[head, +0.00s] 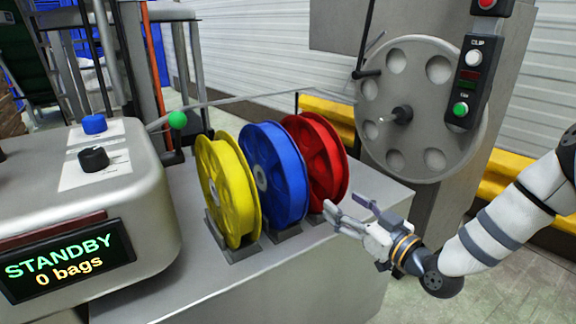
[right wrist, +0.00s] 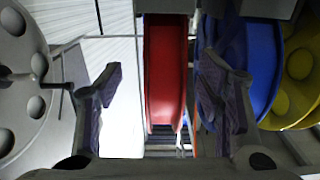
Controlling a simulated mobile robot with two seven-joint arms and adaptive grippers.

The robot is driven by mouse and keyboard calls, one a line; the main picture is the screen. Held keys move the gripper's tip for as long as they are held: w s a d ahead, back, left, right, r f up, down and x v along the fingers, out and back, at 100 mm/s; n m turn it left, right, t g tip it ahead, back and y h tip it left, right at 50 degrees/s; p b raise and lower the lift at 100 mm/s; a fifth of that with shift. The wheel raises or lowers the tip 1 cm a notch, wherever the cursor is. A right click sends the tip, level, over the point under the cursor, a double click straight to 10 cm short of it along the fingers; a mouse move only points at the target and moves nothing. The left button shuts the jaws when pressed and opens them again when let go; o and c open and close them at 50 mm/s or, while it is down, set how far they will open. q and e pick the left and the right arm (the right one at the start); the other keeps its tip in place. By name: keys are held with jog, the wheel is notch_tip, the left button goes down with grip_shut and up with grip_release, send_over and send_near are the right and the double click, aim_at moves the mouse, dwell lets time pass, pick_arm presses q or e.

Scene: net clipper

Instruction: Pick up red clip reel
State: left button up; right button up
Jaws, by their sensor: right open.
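The red clip reel (head: 318,160) stands upright at the right end of a row of three reels on the grey machine top. My right gripper (head: 345,214) is open and empty, in front of and slightly right of the red reel's lower part, apart from it. In the right wrist view, the red reel (right wrist: 165,70) shows edge-on between the two open fingers (right wrist: 165,100), beyond their tips. The picture does not show contact. My left gripper is not in view.
The blue reel (head: 272,175) stands close beside the red one, with the yellow reel (head: 222,190) beyond it. A large grey disc (head: 425,110) and the clip button panel (head: 474,80) are at the back right. A control box (head: 80,200) reads STANDBY, 0 bags.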

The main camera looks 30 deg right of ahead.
aim_at(317, 186)
jog(key=w, duration=0.3)
jog(key=w+a+b, duration=0.1)
jog(key=w, duration=0.5)
jog(key=shift+a+f+b, duration=0.15)
jog(key=shift+b, duration=0.2)
jog(key=shift+w, duration=0.45)
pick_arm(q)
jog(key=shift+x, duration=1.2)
pick_arm(e)
jog(key=shift+r, duration=0.2)
grip_shut()
